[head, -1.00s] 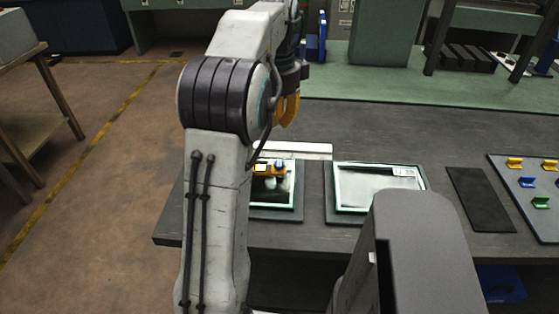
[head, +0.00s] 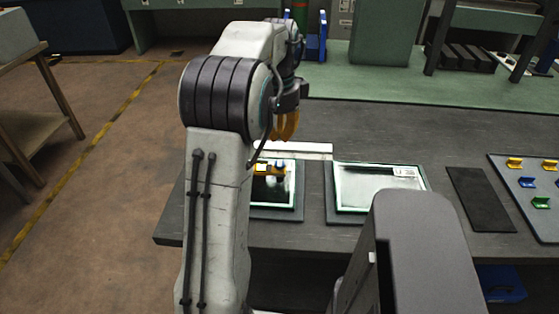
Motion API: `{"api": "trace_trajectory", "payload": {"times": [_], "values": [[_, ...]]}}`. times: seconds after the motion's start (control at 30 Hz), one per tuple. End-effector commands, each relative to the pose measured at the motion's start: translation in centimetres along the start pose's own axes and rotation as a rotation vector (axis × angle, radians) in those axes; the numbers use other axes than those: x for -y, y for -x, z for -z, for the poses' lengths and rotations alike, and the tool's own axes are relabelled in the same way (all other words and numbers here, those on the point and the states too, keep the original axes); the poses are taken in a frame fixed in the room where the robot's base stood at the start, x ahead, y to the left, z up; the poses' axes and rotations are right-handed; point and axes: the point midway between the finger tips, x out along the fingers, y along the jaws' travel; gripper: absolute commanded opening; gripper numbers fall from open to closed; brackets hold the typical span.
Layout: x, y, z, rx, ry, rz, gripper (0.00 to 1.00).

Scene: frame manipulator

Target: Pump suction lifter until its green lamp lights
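The suction lifter (head: 268,170), yellow and black, sits on the left glass-framed panel (head: 272,196), partly hidden behind my arm. Its lamp is too small and too hidden for its colour to be told. My gripper (head: 285,127), with yellow-orange fingers, hangs just above and behind the lifter, apart from it in the picture. The fingers are partly hidden by my arm and overlap, so their opening is unclear.
A second framed panel (head: 378,186) with a white label lies to the right. A dark mat (head: 480,199) and a board with yellow, green and blue pieces (head: 540,218) lie further right.

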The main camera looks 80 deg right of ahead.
Motion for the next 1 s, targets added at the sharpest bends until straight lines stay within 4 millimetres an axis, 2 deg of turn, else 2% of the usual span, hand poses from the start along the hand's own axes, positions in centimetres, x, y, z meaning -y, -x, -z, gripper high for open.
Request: {"api": "trace_trajectory", "payload": {"times": [0.3, 0.5, 0.8, 1.0], "values": [[-0.1, -5.4, -0.1, 0.001, 0.000, -0.007, 0.00], [-0.1, -7.6, -0.1, 0.001, 0.000, -0.004, 0.00], [0.0, -9.4, -0.1, 0.000, 0.000, -0.002, 0.00], [0.0, -9.7, -0.1, 0.000, 0.000, 0.000, 0.00]]}}
